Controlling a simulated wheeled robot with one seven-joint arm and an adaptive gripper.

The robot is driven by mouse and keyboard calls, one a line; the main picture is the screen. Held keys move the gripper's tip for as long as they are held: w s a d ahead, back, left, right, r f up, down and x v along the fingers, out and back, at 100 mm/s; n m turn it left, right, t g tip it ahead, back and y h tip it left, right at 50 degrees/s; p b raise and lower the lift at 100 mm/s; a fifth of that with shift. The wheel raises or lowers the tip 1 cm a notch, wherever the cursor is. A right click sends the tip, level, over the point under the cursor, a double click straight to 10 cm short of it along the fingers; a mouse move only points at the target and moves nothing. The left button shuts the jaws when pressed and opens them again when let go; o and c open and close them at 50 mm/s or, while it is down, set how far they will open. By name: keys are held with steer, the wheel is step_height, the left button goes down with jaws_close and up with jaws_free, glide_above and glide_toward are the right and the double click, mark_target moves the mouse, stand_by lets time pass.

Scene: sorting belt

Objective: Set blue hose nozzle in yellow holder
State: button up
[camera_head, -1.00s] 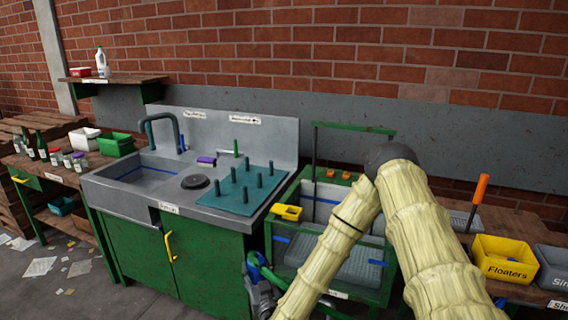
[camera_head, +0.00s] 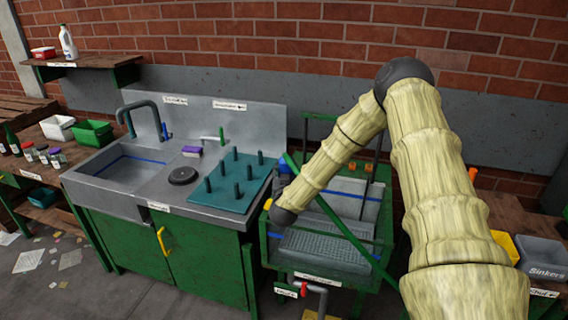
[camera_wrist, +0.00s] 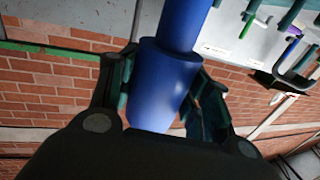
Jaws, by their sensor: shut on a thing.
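The blue hose nozzle (camera_wrist: 165,85) fills the middle of the wrist view, between the two dark fingers of my gripper (camera_wrist: 168,95). My gripper is shut on it. In the head view, a small blue part of the nozzle (camera_head: 284,167) shows just above my wrist, near the right end of the sink counter. My gripper itself is mostly hidden there by my wrist. The yellow holder (camera_head: 267,204) shows only as a small yellow patch left of my wrist, at the wash frame's front left corner. The rest of it is hidden.
A teal peg board (camera_head: 232,194) lies on the sink counter, left of my wrist. The green-framed wash basin (camera_head: 325,245) lies below my forearm. A green diagonal bar or hose (camera_head: 340,222) crosses it. A grey Sinkers bin (camera_head: 541,256) stands at the right.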

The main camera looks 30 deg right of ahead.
steer(key=shift+w+f+b, duration=0.15)
steer(key=shift+f+b, duration=0.45)
steer(key=shift+f, duration=0.2)
steer(key=shift+f+b, duration=0.85)
steer(key=shift+f, duration=0.7)
steer(key=shift+a+r, duration=0.1)
steer(key=shift+f, duration=0.4)
steer(key=shift+f+b, duration=1.3)
steer(key=shift+f, duration=0.15)
steer(key=shift+f, duration=0.15)
steer(key=shift+f+b, duration=0.85)
steer(key=shift+f, duration=0.3)
steer(key=shift+f, duration=0.1)
